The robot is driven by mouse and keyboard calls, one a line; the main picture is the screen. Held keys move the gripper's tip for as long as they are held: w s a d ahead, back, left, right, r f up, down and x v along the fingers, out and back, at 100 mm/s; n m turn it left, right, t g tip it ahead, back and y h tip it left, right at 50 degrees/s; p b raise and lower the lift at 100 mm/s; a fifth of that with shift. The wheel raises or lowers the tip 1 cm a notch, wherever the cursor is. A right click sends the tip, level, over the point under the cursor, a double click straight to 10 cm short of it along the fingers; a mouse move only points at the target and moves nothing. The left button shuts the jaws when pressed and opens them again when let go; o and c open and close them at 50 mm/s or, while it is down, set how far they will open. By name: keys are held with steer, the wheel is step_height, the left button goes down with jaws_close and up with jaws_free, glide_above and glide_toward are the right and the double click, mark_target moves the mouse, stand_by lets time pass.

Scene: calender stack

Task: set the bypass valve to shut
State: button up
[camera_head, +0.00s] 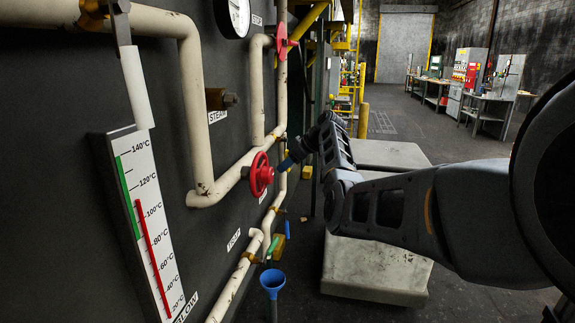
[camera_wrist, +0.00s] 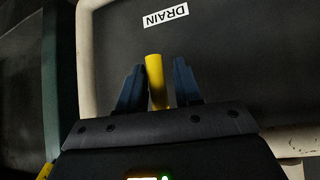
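My gripper (camera_wrist: 158,92) is open in the wrist view, with one blue finger on each side of a yellow handle-like bar (camera_wrist: 155,82). Narrow gaps show between bar and fingers; contact is not clear. In the head view my gripper (camera_head: 290,158) is just right of a red handwheel (camera_head: 261,174) on the cream pipes, and the yellow bar is not distinct there. A second red handwheel (camera_head: 282,41) is higher up. Small lever handles, one green (camera_head: 272,246) and one blue (camera_head: 288,230), sit on the lower pipes. I cannot tell which valve is the bypass.
A DRAIN label (camera_wrist: 166,16) is on the dark panel beyond the fingers. A thermometer board (camera_head: 148,220) and a gauge (camera_head: 236,16) are at left. A blue funnel (camera_head: 272,281) stands below the pipes. Workbenches (camera_head: 484,108) are far right, with open floor before them.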

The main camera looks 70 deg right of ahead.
steer(key=shift+o, duration=0.6)
steer(key=shift+s, duration=0.1)
steer(key=shift+s+r, duration=0.2)
steer(key=shift+r, duration=0.05)
steer(key=b+v, duration=0.1)
steer(key=v, duration=0.6)
